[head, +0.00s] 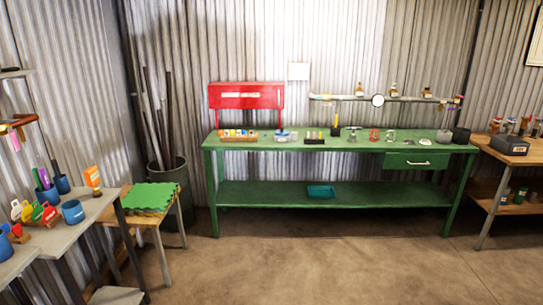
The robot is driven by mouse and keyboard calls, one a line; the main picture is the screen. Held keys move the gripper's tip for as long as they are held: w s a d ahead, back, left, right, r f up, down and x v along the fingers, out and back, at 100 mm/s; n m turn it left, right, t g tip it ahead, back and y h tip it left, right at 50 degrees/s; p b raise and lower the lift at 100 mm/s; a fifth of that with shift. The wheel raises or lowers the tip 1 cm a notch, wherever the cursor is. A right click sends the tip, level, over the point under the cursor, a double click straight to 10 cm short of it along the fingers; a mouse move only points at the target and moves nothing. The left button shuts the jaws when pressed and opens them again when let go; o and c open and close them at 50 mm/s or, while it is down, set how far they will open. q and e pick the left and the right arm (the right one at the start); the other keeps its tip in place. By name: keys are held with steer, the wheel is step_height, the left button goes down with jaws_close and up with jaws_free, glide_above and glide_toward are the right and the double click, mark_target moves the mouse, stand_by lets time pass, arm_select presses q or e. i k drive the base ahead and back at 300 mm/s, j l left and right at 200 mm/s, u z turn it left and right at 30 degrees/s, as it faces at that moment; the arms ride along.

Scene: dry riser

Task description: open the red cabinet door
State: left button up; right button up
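A red cabinet (246,96) stands against the corrugated wall at the back, at the left end above the green workbench. Its front is flat red with a pale label strip near the top. It appears to be shut, but it is small in the view. Neither of my grippers shows in the head view, so I cannot see whether they hold anything.
The green workbench (330,197) carries several small items. Its drawer (413,162) is shut. A grey table (92,208) with cups is at left, beside a stool with a green mat (150,197). A bin (170,185) holds long rods. The floor (330,270) in front is clear.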

mark_target(239, 95)
steer(key=i, duration=0.5)
steer(key=i+l+u, duration=0.15)
steer(key=i, duration=0.35)
steer(key=i+l, duration=0.1)
steer(key=i, duration=0.4)
steer(key=i+l+u, duration=0.1)
steer(key=i, duration=0.4)
